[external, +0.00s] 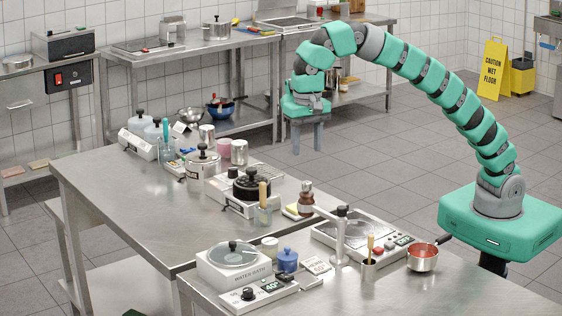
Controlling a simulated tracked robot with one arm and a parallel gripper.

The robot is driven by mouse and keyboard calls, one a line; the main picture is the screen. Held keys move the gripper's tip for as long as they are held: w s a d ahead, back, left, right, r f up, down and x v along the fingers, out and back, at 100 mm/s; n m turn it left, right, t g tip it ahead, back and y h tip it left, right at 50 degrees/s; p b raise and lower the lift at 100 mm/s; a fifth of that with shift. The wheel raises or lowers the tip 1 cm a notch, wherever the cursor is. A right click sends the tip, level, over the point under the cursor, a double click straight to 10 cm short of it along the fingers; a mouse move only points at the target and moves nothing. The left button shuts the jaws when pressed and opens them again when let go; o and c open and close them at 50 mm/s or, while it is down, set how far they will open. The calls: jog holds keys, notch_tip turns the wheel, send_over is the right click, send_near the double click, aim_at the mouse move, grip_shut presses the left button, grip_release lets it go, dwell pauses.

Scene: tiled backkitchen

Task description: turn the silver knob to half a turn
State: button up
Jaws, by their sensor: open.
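My gripper (306,146) hangs in the air above the far side of the steel table, fingers pointing down. Its two grey fingers are apart with nothing between them. I cannot clearly make out a silver knob. A dark knob (248,293) sits on the front of the white water bath (225,272), beside a display that seems to read 40. My gripper is well away from it, farther back and to the right.
A red-filled saucepan (422,258), a blue jar (287,260) and a black-topped burner (251,183) crowd the tables. The left part of the steel table (120,195) is clear.

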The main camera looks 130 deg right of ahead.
jog(key=shift+r+p, duration=1.4)
jog(key=shift+r, duration=0.6)
